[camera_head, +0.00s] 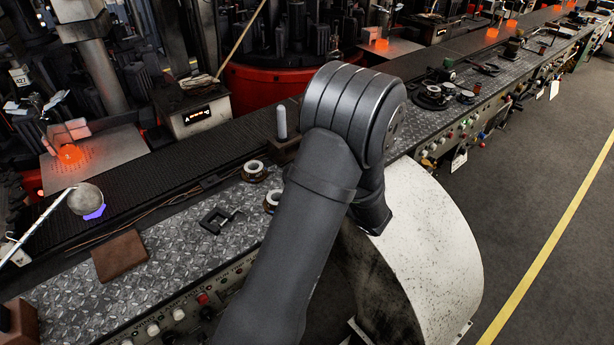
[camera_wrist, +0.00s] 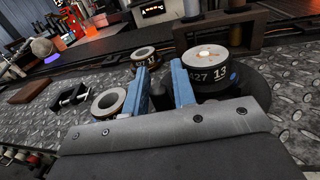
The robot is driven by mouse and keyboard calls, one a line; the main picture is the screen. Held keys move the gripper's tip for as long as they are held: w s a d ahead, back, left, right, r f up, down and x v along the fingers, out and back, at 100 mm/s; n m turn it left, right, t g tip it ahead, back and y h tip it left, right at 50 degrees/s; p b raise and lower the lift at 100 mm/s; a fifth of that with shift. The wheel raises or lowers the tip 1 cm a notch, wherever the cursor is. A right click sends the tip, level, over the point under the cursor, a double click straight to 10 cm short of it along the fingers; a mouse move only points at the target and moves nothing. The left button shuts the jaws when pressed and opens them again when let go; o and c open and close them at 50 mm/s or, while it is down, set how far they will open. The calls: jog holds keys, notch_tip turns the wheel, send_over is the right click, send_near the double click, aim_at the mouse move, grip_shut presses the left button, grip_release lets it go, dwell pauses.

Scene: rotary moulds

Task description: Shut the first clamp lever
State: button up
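My gripper (camera_wrist: 159,68) is open in the wrist view, its two blue fingers apart. A dark upright knob or post (camera_wrist: 158,97) shows between the fingers, with no clear contact; I cannot tell whether it is the first clamp lever. A black clamp-like frame with a handle (camera_head: 220,220) lies on the plate in the head view, and also left of the gripper in the wrist view (camera_wrist: 70,98). My arm hides the gripper in the head view.
Ring-shaped parts stand close left of the fingers (camera_wrist: 108,102) and beyond them (camera_wrist: 144,53). A brown block (camera_head: 120,255) lies on the patterned metal plate (camera_head: 180,265). A grey pin on a block (camera_head: 281,122) stands behind. Buttons line the bench front. A grey ball (camera_head: 85,199) is at left.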

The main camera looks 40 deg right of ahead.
grip_shut()
jog(key=shift+s+y, duration=0.1)
jog(key=shift+y, duration=0.2)
jog(key=n+y, duration=0.1)
jog(key=y, duration=0.1)
jog(key=s+n+g+y, duration=0.1)
jog(key=n+g+y, duration=0.1)
jog(key=n+y, duration=0.1)
jog(key=shift+s+a+y, duration=0.15)
jog(key=shift+s+y, duration=0.15)
jog(key=shift+s+n+g+y, duration=0.4)
jog(key=shift+n+g+y, duration=0.45)
jog(key=shift+y, duration=0.15)
jog(key=shift+s+n+g+y, duration=0.35)
jog(key=shift+n+g+y, duration=0.45)
jog(key=shift+y, duration=0.2)
grip_release()
